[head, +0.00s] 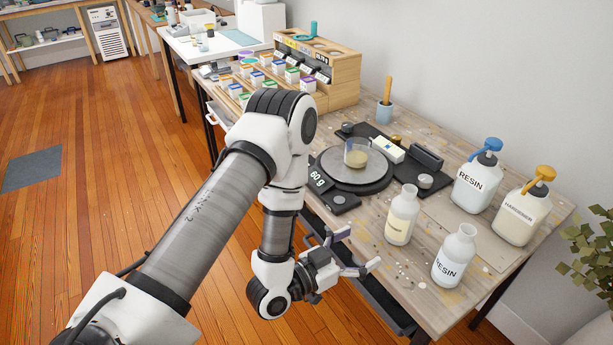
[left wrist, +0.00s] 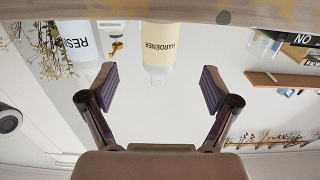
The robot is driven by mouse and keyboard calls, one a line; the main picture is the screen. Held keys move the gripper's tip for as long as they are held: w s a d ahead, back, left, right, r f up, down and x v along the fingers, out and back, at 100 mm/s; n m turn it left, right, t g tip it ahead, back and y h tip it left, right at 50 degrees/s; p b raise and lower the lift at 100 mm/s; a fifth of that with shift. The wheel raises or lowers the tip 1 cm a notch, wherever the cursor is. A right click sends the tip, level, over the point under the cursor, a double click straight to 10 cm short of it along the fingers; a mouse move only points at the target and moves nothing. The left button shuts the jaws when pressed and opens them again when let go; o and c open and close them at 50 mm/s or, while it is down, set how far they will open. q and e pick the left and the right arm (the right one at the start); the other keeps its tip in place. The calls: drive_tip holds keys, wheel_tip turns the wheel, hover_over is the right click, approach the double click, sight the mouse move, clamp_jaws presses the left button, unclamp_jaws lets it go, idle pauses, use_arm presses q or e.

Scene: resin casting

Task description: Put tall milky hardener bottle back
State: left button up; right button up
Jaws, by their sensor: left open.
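The tall milky hardener bottle (head: 402,217) stands upright on the table near its front edge. It has a cream label and an open-looking white neck. In the left wrist view the hardener bottle (left wrist: 161,55) appears upside down, beyond and between the fingertips, with its label readable. My left gripper (head: 360,252) is open and empty, just left of the bottle at the table's front edge; its fingers also show in the left wrist view (left wrist: 160,92). They do not touch the bottle. My right gripper is not in view.
A white resin bottle (head: 453,258) stands close to the right of the hardener bottle. Behind are a blue-pump resin jug (head: 476,185) and an orange-pump hardener jug (head: 521,215). A scale (head: 354,172) with a cup (head: 356,152) and a wooden rack (head: 338,70) stand farther back.

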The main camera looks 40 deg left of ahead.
use_arm(q)
drive_tip(key=s+a+f+n+g+y, duration=0.1)
drive_tip(key=s+f+g+y, duration=0.1)
drive_tip(key=s+f+g, duration=0.65)
drive_tip(key=s+f+n+g+y, duration=0.1)
drive_tip(key=s+f+g+y, duration=0.3)
drive_tip(key=f, duration=0.7)
drive_tip(key=s+a+f+n+g, duration=0.2)
drive_tip(key=s+g, duration=0.2)
drive_tip(key=s, duration=0.7)
drive_tip(key=shift+s+a+f, duration=0.15)
drive_tip(key=shift+s+f, duration=0.05)
drive_tip(key=shift+s, duration=0.1)
wheel_tip(320, 180, up, 7)
drive_tip(key=p, duration=0.7)
